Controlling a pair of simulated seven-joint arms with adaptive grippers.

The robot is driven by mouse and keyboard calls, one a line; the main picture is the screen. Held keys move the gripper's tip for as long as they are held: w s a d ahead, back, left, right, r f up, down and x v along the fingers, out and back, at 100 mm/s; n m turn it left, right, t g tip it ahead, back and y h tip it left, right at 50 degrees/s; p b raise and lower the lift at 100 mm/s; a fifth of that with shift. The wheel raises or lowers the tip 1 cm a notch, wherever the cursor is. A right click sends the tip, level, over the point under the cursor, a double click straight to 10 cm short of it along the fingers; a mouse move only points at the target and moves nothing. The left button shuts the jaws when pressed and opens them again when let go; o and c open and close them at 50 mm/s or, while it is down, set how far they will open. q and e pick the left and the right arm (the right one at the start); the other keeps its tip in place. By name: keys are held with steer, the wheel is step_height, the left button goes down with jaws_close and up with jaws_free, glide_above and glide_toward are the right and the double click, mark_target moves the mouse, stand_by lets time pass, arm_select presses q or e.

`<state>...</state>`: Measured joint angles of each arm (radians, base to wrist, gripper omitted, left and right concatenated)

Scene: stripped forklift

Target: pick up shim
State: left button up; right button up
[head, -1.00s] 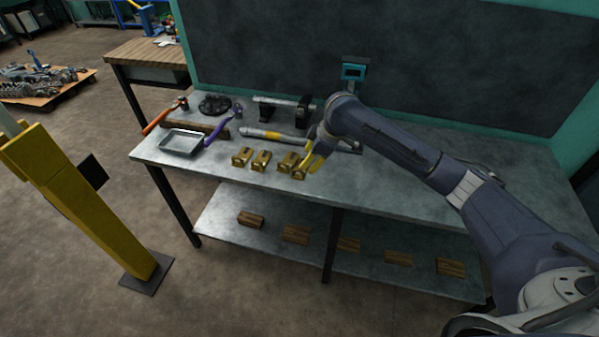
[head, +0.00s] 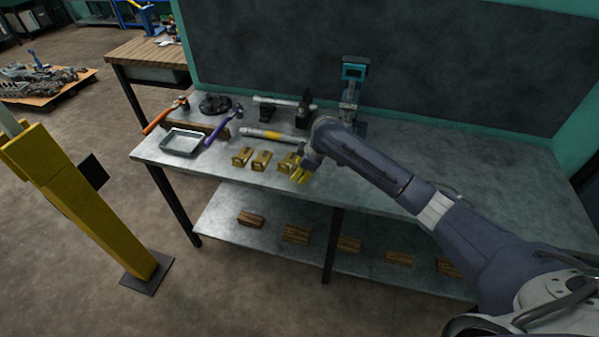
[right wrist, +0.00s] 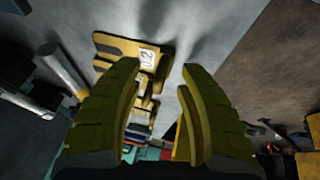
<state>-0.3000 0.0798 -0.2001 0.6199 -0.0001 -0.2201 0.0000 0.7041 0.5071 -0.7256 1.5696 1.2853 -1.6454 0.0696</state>
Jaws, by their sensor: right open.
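Several small brass-coloured shim blocks stand in a row near the front edge of the bench: a left one (head: 242,156), a middle one (head: 261,160) and a right one (head: 286,161). My left gripper is not in view.
A metal tray (head: 181,143), a purple-handled hammer (head: 222,127) and a bar with a yellow band (head: 270,135) lie behind and left of the row. Wooden blocks (head: 297,233) lie on the lower shelf. A yellow post (head: 85,205) stands left.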

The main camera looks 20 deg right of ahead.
steer(key=shift+f, duration=0.1)
jaws_close()
stand_by(0.3)
